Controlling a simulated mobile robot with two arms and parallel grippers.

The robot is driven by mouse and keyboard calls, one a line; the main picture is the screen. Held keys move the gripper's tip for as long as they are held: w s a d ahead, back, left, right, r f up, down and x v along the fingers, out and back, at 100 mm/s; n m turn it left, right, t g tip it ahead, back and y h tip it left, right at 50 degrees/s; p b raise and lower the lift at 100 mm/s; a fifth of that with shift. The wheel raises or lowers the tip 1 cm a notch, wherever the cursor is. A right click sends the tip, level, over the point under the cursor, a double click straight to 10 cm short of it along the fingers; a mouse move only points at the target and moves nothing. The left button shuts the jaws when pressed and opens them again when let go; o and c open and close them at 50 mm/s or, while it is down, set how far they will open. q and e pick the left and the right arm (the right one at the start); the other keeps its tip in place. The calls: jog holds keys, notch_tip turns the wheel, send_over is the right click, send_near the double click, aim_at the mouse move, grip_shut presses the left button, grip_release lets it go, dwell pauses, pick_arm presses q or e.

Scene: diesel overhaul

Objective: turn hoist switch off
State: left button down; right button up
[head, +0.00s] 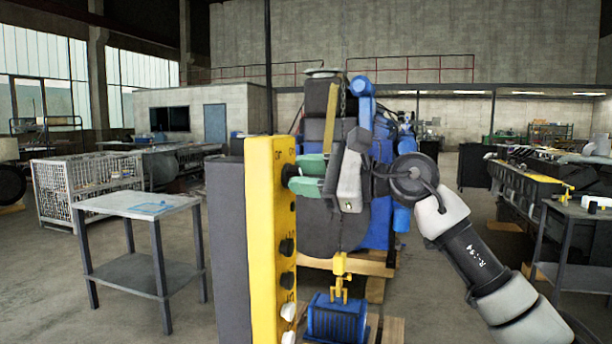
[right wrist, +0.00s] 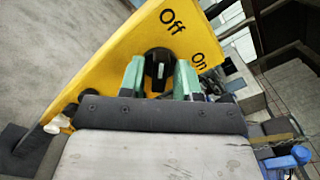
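The hoist switch is a black rotary knob (head: 289,172) near the top of a tall yellow control panel (head: 262,230). In the right wrist view the knob (right wrist: 158,66) sits on the yellow panel face (right wrist: 120,62), with "Off" and "On" printed beside it. My right gripper (head: 297,177) is at the knob, its green fingertips one on each side. In the right wrist view my right gripper (right wrist: 159,78) is open around the knob, and narrow gaps seem to show. Which label the knob points to is unclear. My left gripper is not in view.
Several more knobs and buttons run down the panel below the switch. A yellow hoist hook (head: 340,268) hangs over a blue part (head: 337,318) low behind the panel. A large engine on a pallet stands behind my right gripper. A grey table (head: 135,203) stands left.

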jog(key=shift+o, duration=0.7)
jog(key=shift+s+d, duration=0.1)
jog(key=shift+d, duration=0.2)
jog(key=b+v, duration=0.2)
jog(key=v, duration=0.8)
jog(key=shift+d, duration=0.1)
